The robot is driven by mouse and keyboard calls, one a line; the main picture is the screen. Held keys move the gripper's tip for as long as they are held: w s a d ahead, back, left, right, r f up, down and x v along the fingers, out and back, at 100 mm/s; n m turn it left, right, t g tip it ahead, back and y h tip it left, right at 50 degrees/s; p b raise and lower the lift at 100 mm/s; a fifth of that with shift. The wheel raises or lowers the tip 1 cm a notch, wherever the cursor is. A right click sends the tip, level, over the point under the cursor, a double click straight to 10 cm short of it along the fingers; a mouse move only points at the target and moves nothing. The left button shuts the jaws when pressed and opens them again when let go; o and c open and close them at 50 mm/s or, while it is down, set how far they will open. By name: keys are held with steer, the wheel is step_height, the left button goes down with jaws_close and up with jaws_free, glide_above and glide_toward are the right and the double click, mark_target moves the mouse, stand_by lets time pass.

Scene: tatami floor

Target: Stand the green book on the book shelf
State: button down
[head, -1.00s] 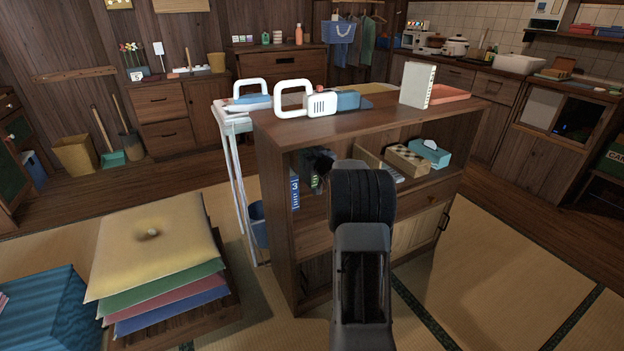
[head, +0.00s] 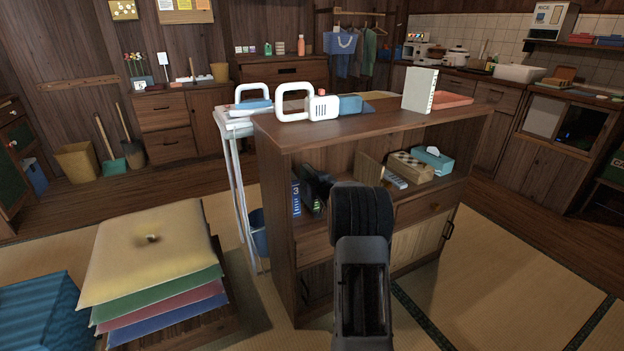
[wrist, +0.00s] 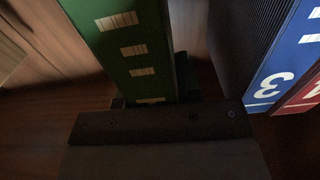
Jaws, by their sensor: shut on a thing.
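The green book (wrist: 125,45) with pale marks on its spine fills the upper middle of the wrist view. My gripper (wrist: 150,112) is shut on it, with the dark jaw across its near end. In the head view my gripper (head: 316,186) is inside the upper left compartment of the wooden book shelf (head: 274,180), and a small part of the green book (head: 317,206) shows below it. A blue book marked 3 (head: 296,198) stands at the compartment's left side; it also shows in the wrist view (wrist: 275,70). My arm hides whether the green book touches the shelf board.
In the wrist view a red book (wrist: 303,92) and a dark ribbed surface (wrist: 238,45) are right of the green book. Stacked cushions (head: 150,255) are on the left.

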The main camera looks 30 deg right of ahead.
steer(key=c, duration=0.8)
jaws_free()
steer(key=shift+f, duration=0.1)
steer(key=s+a+p, duration=0.1)
steer(key=s+p, duration=0.2)
steer(key=s, duration=0.9)
steer(key=shift+a, duration=0.35)
